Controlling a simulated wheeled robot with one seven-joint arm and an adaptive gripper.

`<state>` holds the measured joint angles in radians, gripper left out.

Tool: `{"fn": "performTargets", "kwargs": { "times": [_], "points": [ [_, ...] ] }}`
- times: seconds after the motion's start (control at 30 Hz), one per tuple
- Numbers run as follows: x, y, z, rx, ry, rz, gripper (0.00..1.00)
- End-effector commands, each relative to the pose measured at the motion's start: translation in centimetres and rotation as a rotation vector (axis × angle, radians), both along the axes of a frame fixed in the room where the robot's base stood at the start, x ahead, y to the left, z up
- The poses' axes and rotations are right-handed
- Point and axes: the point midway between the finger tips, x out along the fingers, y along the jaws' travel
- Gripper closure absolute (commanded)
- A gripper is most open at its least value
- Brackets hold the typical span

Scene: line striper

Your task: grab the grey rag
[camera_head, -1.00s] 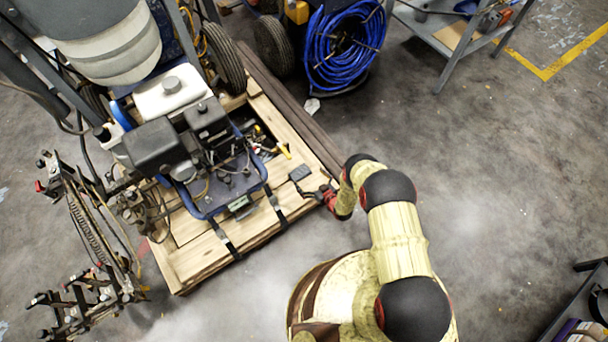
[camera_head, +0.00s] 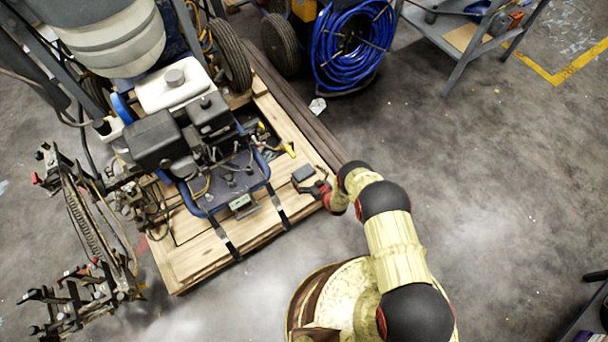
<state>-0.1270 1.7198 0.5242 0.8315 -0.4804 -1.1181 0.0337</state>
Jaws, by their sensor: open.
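A small dark grey piece, which looks like the grey rag (camera_head: 303,173), lies near the right edge of the wooden pallet (camera_head: 195,262), beside the striper machine. It is too small to make out its folds. My gripper (camera_head: 309,187) is over the pallet edge, its dark fingers pointing left just below the grey piece. It is open and appears empty. I cannot tell whether a finger touches the rag.
The striper's engine (camera_head: 155,140) and frame stand on the pallet, left of my gripper. A blue hose reel (camera_head: 353,45) stands behind. A pale crumpled scrap (camera_head: 317,105) lies on the floor. A metal cart (camera_head: 470,45) is at the upper right.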

Motion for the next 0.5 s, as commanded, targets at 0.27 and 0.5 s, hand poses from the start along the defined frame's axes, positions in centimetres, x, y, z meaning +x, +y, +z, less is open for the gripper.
{"fn": "performTargets", "kwargs": {
  "times": [0.27, 0.5],
  "points": [
    [0.02, -0.02, 0.13, 0.001, -0.001, 0.0, 0.1],
    [0.01, -0.03, 0.13, 0.0, -0.001, 0.0, 0.24]
  ]
}}
